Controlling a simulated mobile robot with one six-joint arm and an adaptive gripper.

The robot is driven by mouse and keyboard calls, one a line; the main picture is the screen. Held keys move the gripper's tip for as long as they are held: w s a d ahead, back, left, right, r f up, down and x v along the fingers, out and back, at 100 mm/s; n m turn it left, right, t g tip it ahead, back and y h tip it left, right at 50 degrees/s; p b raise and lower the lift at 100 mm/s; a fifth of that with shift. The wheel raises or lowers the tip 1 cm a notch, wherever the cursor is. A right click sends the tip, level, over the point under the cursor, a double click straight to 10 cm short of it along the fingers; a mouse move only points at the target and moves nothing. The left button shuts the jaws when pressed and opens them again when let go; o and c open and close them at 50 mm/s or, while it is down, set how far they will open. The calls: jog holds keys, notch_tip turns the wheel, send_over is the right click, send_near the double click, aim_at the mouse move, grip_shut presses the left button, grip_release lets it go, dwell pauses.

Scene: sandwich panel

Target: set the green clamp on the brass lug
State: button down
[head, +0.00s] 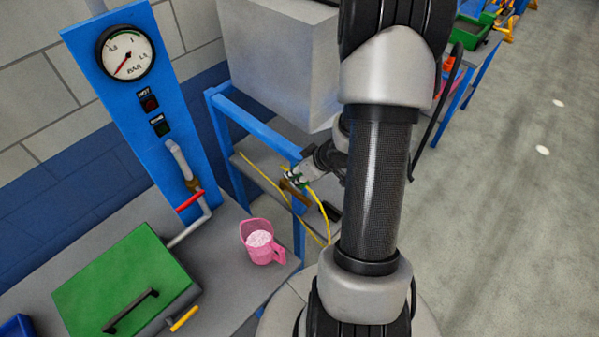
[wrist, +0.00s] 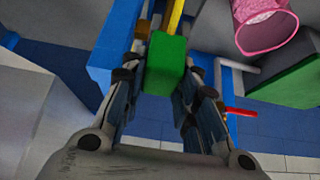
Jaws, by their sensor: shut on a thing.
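My gripper (head: 294,176) is beside the blue stand in the head view, small and partly hidden by my arm. In the wrist view its fingers are shut on the green clamp (wrist: 165,64), a plain green block, with a yellow cable (wrist: 175,16) running from its far side. In the head view only a bit of green shows at the fingertips. A brownish, brass-coloured bar (head: 295,191) lies just below the fingertips; it may be the brass lug. I cannot tell whether the clamp touches it.
The blue stand (head: 299,237) has a grey shelf and a large grey box (head: 281,60) on top. A yellow cable (head: 325,215) loops below my gripper. A pink jug (head: 261,241), green lidded box (head: 127,280) and blue gauge panel (head: 153,103) stand left.

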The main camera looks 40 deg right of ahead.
jog(key=shift+f+b, duration=1.75)
jog(key=shift+f, duration=0.75)
jog(key=shift+f+b, duration=0.4)
jog(key=shift+f, duration=0.2)
jog(key=c, duration=1.2)
grip_release()
jog(key=shift+r, duration=0.1)
jog(key=v, duration=1.2)
